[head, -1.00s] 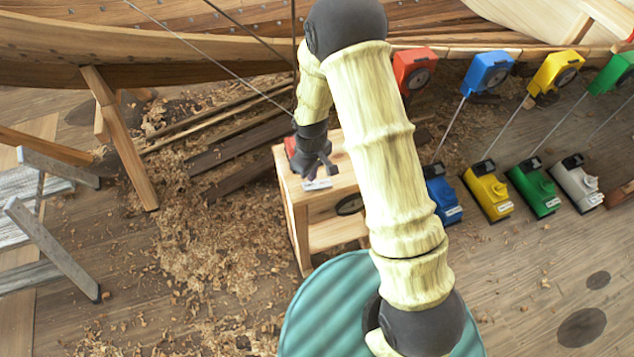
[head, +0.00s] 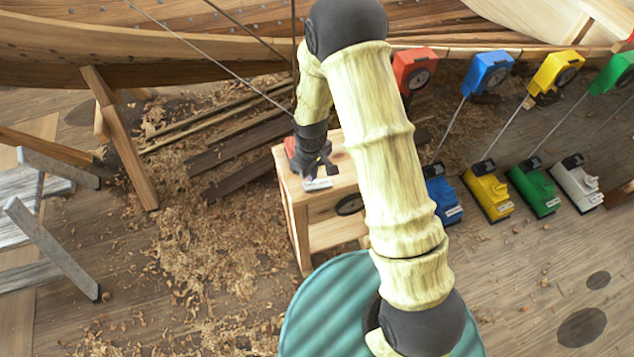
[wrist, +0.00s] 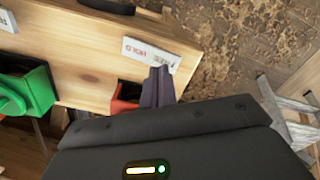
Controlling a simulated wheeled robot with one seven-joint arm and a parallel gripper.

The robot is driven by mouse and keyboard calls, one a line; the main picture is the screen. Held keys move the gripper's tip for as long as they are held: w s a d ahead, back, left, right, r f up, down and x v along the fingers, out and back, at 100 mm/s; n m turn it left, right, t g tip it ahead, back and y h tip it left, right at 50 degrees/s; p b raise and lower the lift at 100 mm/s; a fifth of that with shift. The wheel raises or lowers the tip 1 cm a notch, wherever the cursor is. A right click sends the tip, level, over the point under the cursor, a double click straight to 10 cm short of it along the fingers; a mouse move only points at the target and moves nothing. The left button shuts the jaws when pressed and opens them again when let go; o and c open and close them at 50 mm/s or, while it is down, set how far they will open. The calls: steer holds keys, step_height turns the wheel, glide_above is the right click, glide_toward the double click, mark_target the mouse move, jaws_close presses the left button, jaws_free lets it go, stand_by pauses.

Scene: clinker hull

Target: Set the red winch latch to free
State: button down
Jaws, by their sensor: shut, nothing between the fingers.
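The red winch (head: 291,146) sits on a wooden box (head: 296,200), mostly hidden behind my gripper (head: 316,178). An orange-red part (wrist: 122,105) shows in the wrist view just left of my gripper's fingers (wrist: 158,84). I cannot tell whether it is the latch or whether the fingers touch it. A white label (wrist: 150,54) reads HOLD towards the left and FREE towards the right, upside down. The shut fingers are below the label's FREE end. The label also shows in the head view (head: 318,184). The latch's setting is not clear.
A green part (wrist: 32,95) shows at the left of the wrist view. The wooden hull (head: 180,45) spans the back. Shavings cover the floor.

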mark_target(312, 185)
steer(key=shift+f+b, duration=1.25)
steer(key=shift+f, duration=0.6)
stand_by(1.1)
steer(key=shift+r+p, duration=2.65)
steer(key=shift+r, duration=0.9)
steer(key=s+d+r+m+t, duration=0.1)
steer(key=s+d+r+m, duration=0.2)
steer(key=r, duration=0.3)
steer(key=s+d+r+m, duration=0.3)
steer(key=s+d+r, duration=0.2)
steer(key=d+r, duration=0.1)
steer(key=s+d+r+m+t, duration=0.1)
steer(key=s+d+r+m, duration=0.2)
steer(key=r, duration=0.5)
steer(key=shift+s+d+t, duration=0.3)
steer(key=shift+s+d, duration=0.45)
steer(key=shift+d, duration=0.05)
